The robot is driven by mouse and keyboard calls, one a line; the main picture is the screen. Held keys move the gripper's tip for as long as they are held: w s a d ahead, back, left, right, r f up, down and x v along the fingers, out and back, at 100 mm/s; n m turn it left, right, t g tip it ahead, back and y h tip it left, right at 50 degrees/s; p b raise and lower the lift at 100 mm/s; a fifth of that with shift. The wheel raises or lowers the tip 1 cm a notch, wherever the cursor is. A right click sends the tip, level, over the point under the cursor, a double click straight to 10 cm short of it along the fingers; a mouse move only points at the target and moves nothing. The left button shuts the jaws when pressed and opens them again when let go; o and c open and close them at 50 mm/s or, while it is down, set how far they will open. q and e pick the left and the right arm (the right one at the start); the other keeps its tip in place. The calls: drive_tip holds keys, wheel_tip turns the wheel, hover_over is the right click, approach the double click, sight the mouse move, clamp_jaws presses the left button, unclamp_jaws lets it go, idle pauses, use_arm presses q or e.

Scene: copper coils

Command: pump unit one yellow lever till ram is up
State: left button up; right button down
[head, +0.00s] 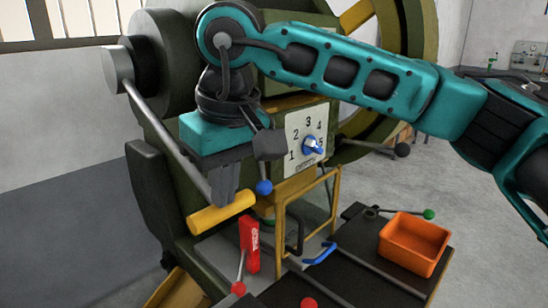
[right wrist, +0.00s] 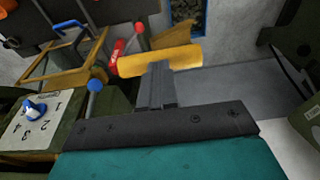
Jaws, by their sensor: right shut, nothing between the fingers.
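The yellow lever handle (head: 222,212) is a thick bar at the lower end of a grey rod (head: 172,130), which slants down from a hub on the dark green machine. It also shows in the right wrist view (right wrist: 160,60). My right gripper (head: 222,200) comes down from above with its fingers shut and empty. Its fingertips are at the middle of the yellow bar, touching or very close; I cannot tell which. The fingers also show in the right wrist view (right wrist: 157,66). I cannot make out a ram or a unit number. My left gripper is not in view.
A numbered dial (head: 294,128) with a blue knob (head: 314,146) is right of my gripper. A blue ball knob (head: 264,187), a yellow-framed guard (head: 282,228) and a red lever (head: 250,243) are close by. An orange bin (head: 413,243) stands on the dark table at right.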

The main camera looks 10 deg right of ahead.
sight(218, 215)
drive_tip(key=b+x, duration=0.1)
drive_tip(key=x, duration=0.3)
drive_tip(key=shift+w+a+f+b, duration=0.2)
drive_tip(key=shift+f+b, duration=0.05)
drive_tip(key=shift+b, duration=0.15)
drive_tip(key=shift+w+a+f, duration=0.1)
drive_tip(key=shift+w+f, duration=0.1)
drive_tip(key=shift+f, duration=0.2)
drive_tip(key=shift+f, duration=0.25)
drive_tip(key=f, duration=0.1)
drive_tip(key=w+a+f+b, duration=0.1)
drive_tip(key=f, duration=0.1)
drive_tip(key=w+f+b, duration=0.1)
drive_tip(key=shift+w+a+f, duration=0.25)
drive_tip(key=shift+a, duration=0.1)
